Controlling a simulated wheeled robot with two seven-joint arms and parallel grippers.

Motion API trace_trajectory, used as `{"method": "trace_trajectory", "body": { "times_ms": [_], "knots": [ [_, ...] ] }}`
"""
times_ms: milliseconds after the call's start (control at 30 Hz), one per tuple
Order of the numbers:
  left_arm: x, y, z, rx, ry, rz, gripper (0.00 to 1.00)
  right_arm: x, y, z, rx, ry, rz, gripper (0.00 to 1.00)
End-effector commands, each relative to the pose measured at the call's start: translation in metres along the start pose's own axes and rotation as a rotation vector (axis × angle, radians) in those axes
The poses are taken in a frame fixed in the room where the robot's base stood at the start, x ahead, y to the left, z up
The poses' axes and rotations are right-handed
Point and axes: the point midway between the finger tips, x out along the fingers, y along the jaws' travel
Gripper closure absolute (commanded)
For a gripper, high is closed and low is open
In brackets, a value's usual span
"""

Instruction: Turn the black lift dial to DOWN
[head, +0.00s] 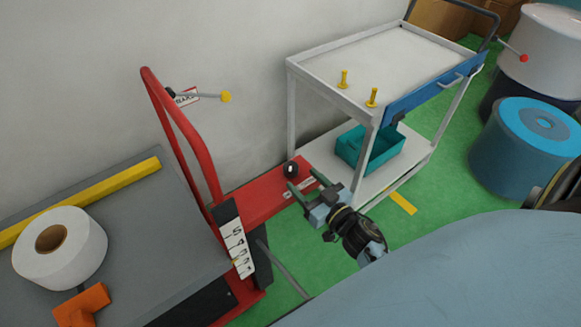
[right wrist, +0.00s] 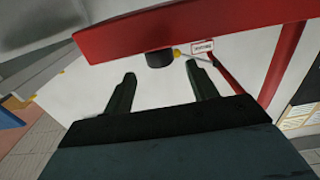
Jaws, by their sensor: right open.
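The black lift dial (head: 290,170) sits on the red panel (head: 262,194) of the lift table and has a small pale mark. A white label lies beside it, too small to read. My right gripper (head: 307,181) is open and empty, its fingertips just right of the dial and apart from it. In the right wrist view the dial (right wrist: 159,59) hangs on the red panel (right wrist: 200,22), ahead of and roughly between the open fingertips (right wrist: 161,75). I cannot tell the dial's setting. My left gripper is not in view.
A white trolley (head: 291,95) stands behind my right gripper, with yellow pegs and a teal bin (head: 350,146). A red handle frame (head: 180,125) rises left. A white roll (head: 84,250) lies on the grey platform (head: 170,215).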

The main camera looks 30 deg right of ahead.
Motion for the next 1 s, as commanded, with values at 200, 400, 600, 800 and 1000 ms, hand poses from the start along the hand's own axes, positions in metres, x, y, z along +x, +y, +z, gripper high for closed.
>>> {"method": "trace_trajectory", "body": {
  "times_ms": [200,400,600,800,1000],
  "knots": [
    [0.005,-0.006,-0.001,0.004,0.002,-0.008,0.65,0.043,0.000,0.000,0.000,0.002,0.001,0.42],
    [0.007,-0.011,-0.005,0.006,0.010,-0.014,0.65,0.062,0.000,0.000,0.000,0.000,0.000,0.42],
    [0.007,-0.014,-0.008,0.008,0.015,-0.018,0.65,0.066,0.000,0.000,0.000,-0.001,0.001,0.42],
    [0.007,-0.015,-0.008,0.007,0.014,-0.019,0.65,0.066,0.000,0.000,-0.001,-0.001,0.001,0.49],
    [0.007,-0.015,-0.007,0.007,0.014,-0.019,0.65,0.065,0.000,0.000,-0.001,-0.001,0.001,0.75]
  ]
}}
